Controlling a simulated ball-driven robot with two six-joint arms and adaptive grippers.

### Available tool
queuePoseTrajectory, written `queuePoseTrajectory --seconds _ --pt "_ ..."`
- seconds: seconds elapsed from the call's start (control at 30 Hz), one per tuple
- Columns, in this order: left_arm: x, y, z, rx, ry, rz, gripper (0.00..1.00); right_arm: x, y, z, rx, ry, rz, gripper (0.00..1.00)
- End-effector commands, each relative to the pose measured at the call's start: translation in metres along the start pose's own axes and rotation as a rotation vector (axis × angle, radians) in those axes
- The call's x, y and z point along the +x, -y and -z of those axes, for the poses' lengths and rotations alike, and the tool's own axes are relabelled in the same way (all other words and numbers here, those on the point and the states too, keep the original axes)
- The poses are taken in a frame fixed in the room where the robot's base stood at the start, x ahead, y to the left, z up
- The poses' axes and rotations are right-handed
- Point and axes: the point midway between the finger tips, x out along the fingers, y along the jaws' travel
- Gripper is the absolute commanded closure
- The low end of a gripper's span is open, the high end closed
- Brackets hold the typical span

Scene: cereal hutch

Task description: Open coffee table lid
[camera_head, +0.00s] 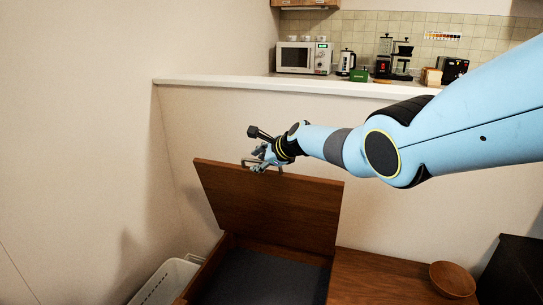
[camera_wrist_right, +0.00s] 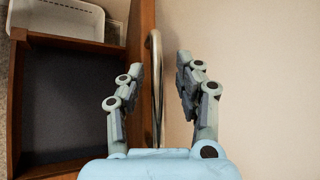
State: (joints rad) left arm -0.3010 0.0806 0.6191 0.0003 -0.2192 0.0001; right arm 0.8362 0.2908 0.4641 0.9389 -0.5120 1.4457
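The brown wooden coffee table lid (camera_head: 270,208) is raised and stands steeply, leaning back, above the dark inner compartment (camera_head: 262,278) of the coffee table (camera_head: 370,278). A metal handle (camera_wrist_right: 156,90) is fixed at the lid's upper edge. My right gripper (camera_head: 258,164) is at that edge by the handle. In the right wrist view its two fingers (camera_wrist_right: 160,68) are spread apart, with the handle and lid edge between them. Both fingers look clear of the handle. My left gripper is not in view.
A wooden bowl (camera_head: 452,279) sits on the fixed right part of the tabletop. A white basket (camera_head: 165,281) stands on the floor to the left. A wall with a counter ledge (camera_head: 230,83) rises behind the lid. A dark cabinet (camera_head: 515,270) is at the right.

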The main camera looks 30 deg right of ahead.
Motion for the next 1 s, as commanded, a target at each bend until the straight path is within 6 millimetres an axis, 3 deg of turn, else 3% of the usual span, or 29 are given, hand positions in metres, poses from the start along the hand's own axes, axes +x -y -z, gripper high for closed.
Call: queuePoseTrajectory --seconds 0.27,0.8,1.0 --pt "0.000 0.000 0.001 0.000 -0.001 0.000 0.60 -0.023 -0.001 0.001 -0.004 -0.002 0.001 0.66" --pt "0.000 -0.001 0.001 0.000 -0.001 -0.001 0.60 -0.103 -0.001 0.002 -0.003 -0.007 0.002 0.66" --pt "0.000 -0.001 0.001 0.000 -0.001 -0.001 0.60 -0.115 -0.002 0.001 0.000 -0.007 0.000 0.66"
